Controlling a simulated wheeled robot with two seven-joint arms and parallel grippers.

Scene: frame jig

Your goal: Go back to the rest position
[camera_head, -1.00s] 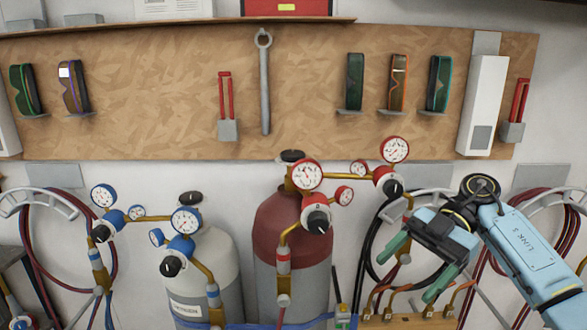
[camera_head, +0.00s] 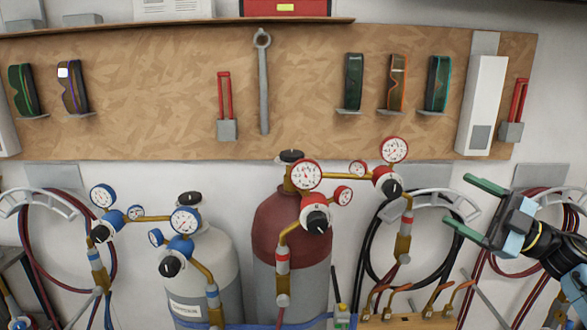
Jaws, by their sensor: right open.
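My right gripper (camera_head: 462,205) is at the right side of the head view, in front of the coiled hoses. Its two green fingers are spread apart and point left, with nothing between them. The arm behind it comes in from the lower right edge. My left gripper does not show in the head view.
A red-topped gas cylinder (camera_head: 292,235) and a white cylinder (camera_head: 205,255) with gauges stand left of my gripper. A black hose coil (camera_head: 370,235) hangs close by. Copper torch fittings (camera_head: 420,298) lie below. A wooden board (camera_head: 180,85) holds a wrench (camera_head: 264,85), goggles and padlocks.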

